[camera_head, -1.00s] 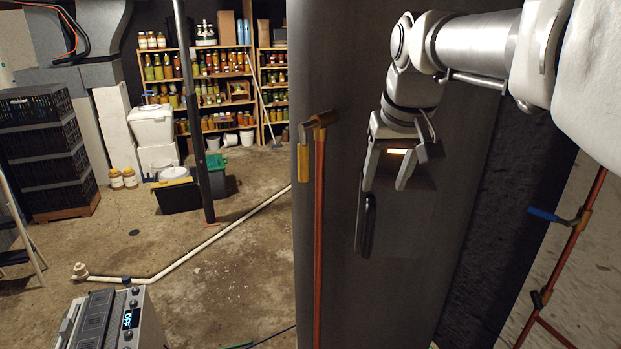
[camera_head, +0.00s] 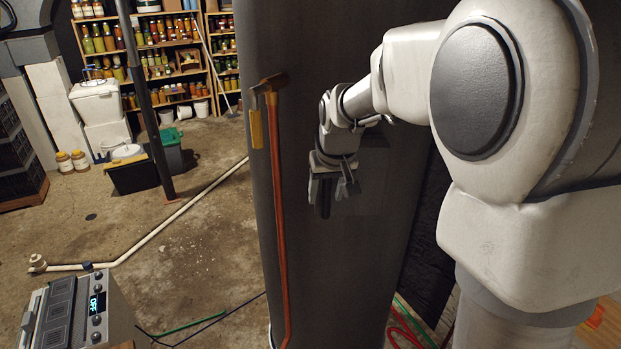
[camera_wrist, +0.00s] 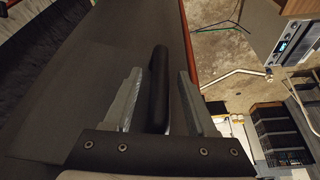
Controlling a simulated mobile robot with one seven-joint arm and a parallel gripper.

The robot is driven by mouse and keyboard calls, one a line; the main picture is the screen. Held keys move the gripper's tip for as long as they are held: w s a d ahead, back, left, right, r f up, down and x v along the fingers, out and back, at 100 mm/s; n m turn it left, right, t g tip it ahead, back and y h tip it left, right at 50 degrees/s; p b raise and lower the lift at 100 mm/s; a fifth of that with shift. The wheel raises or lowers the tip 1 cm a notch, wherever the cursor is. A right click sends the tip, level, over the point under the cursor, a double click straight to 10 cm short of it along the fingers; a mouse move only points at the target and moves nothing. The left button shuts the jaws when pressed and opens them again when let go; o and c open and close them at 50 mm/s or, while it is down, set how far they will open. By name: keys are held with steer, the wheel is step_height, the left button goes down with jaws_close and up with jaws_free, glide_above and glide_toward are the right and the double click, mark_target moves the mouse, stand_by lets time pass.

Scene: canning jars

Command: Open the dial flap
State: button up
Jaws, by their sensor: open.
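A tall dark grey tank (camera_head: 300,130) with a curved front stands in the middle of the head view. A black upright bar handle (camera_wrist: 158,85), seemingly the dial flap's, shows in the wrist view against the tank's dark face. My gripper (camera_wrist: 160,72) is open, with one finger on each side of the handle. Gaps show between the handle and both fingers. In the head view my gripper (camera_head: 330,190) points down in front of the tank and covers much of the flap area. The flap's edges are hard to make out, and no dial shows.
A copper pipe (camera_head: 279,220) with a yellow-handled valve (camera_head: 256,128) runs down the tank's left side. A grey device with a display reading OFF (camera_head: 97,303) stands at lower left. White pipe (camera_head: 150,243) crosses the floor. Jar shelves (camera_head: 165,50) stand behind.

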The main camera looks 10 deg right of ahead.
steer(key=shift+f, duration=0.1)
jaws_close()
stand_by(0.3)
stand_by(1.1)
